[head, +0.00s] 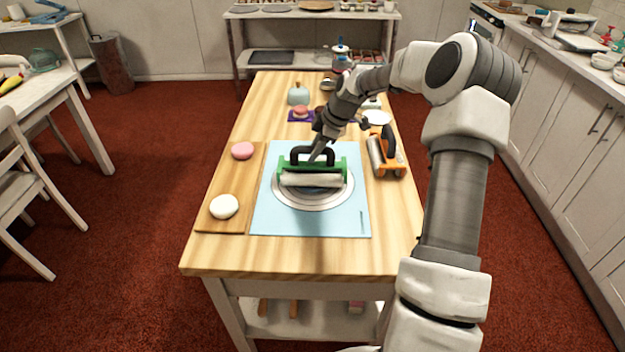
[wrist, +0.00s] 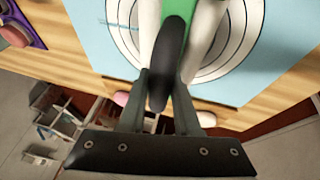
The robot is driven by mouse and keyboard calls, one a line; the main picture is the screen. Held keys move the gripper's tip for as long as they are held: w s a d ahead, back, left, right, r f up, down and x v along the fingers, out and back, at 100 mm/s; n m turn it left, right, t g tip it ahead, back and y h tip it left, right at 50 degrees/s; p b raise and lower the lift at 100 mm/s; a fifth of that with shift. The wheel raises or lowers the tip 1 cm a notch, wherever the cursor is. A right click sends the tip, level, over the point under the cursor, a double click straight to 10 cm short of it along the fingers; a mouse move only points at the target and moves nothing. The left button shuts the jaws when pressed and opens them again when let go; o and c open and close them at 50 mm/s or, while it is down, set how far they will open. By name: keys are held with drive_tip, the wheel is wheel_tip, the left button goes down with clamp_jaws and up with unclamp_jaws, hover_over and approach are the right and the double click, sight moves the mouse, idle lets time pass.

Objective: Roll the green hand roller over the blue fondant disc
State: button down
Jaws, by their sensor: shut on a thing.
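The green hand roller (head: 338,166) has a black handle and a pale roller. My gripper (head: 317,153) is shut on the black handle from above. The wrist view shows the handle (wrist: 172,55) between my two fingers (wrist: 162,98), with part of the green frame (wrist: 206,12) beyond. I cannot make out a blue fondant disc; the roller hides part of the turntable's middle. I cannot tell whether the roller touches the turntable.
A wooden board (head: 238,187) left of the mat holds a pink piece (head: 242,151) and a white piece (head: 224,206). An orange hand roller (head: 387,152) stands to the right. The near table end is clear.

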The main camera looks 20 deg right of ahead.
drive_tip(key=shift+s+f, duration=0.15)
drive_tip(key=shift+f, duration=0.15)
drive_tip(key=shift+w+d, duration=0.35)
drive_tip(key=shift+w, duration=0.3)
drive_tip(key=shift+s, duration=0.1)
drive_tip(key=shift+s+a, duration=0.35)
drive_tip(key=shift+s, duration=0.3)
drive_tip(key=shift+s+a+b, duration=0.3)
drive_tip(key=shift+s+b, duration=0.05)
drive_tip(key=shift+s, duration=0.35)
drive_tip(key=shift+f, duration=0.1)
drive_tip(key=shift+w, duration=0.15)
